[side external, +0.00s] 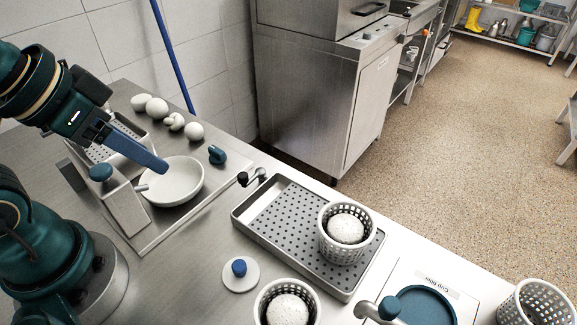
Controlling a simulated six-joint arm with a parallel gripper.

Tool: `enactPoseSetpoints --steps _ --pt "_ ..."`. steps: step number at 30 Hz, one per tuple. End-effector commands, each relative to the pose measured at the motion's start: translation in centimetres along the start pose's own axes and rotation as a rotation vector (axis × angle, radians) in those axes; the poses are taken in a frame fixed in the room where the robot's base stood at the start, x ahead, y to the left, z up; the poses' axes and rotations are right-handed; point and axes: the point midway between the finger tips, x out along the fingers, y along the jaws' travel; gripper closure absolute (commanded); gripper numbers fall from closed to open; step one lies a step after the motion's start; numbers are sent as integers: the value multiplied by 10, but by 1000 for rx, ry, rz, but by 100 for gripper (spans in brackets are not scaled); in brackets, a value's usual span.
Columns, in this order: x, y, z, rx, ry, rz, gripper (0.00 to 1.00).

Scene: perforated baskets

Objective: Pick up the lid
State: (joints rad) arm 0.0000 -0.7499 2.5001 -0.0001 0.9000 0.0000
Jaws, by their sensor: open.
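A small white round lid (241,275) with a blue knob lies flat on the steel table in the lower middle of the view. My gripper (158,163) is at the upper left, with its blue-grey fingers reaching down to the right above or beside a white bowl (181,193). It is well away from the lid, up and to the left of it. The fingers overlap in this view, so the gap between them is hard to see. Nothing shows between them.
A perforated tray (262,214) holds a white basket (343,252) with a white ball. Another filled basket (262,303) stands close to the lid's lower right. An empty basket (532,303) is far right. Several white balls (157,108) lie at the back left.

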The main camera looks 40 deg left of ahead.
Motion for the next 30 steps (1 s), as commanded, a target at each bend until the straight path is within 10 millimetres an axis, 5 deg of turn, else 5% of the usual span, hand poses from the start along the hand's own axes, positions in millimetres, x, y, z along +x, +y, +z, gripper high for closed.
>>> enactPoseSetpoints --steps 3,13,17,24,30 --pt "0 0 0 0 0 0 38" --pt "0 0 0 -25 1 0 38" --pt "-3 3 -16 -111 16 8 38" --pt "15 35 -34 -136 -108 59 38" --pt "45 78 -30 -76 -263 75 38"
